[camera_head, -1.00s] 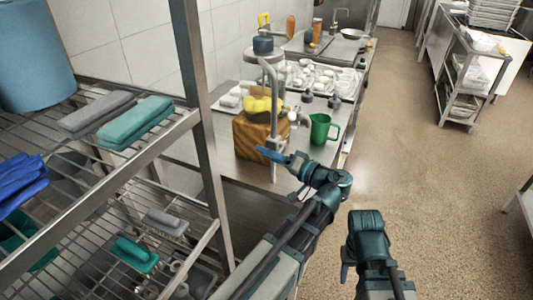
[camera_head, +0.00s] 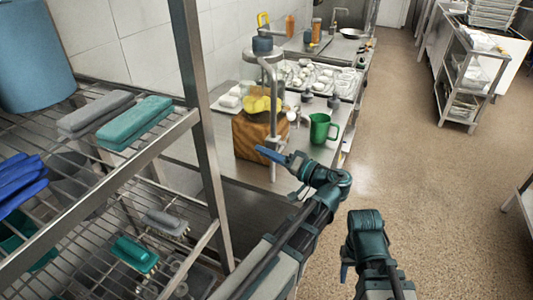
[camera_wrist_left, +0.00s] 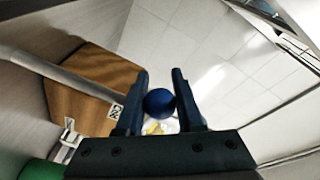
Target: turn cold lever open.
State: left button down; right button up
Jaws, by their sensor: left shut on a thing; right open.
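The cold lever's round blue knob (camera_wrist_left: 159,102) is between the two fingers of my left gripper (camera_wrist_left: 160,95) in the left wrist view. The fingers are shut on it from both sides. In the head view my left gripper (camera_head: 268,155) is at the grey metal faucet post (camera_head: 272,90), and the knob is hidden there by the fingers. My right gripper (camera_head: 346,268) is low at the front, right of the left arm, away from the faucet; it is open and empty.
A brown block with yellow items (camera_head: 250,135) stands behind the faucet. A green jug (camera_head: 322,128) stands right of it on the steel counter. A wire rack (camera_head: 170,140) with brushes and blue gloves is at the left.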

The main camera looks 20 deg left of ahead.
pick_arm(q)
jog(key=shift+f, duration=0.1)
dwell(0.4)
jog(key=shift+w+f+n+y+b, duration=0.2)
jog(key=shift+f+n+b, duration=0.3)
jog(key=shift+n+b, duration=0.55)
jog(key=shift+w+f+n+y+b, duration=0.2)
jog(key=shift+f+n+b, duration=0.25)
jog(key=shift+n+b, duration=0.6)
jog(key=shift+w+f+n+y+b, duration=0.2)
jog(key=shift+f+n+b, duration=0.4)
jog(key=shift+n, duration=0.8)
jog(key=c, duration=0.5)
grip_release()
jog(key=shift+d+r, duration=0.1)
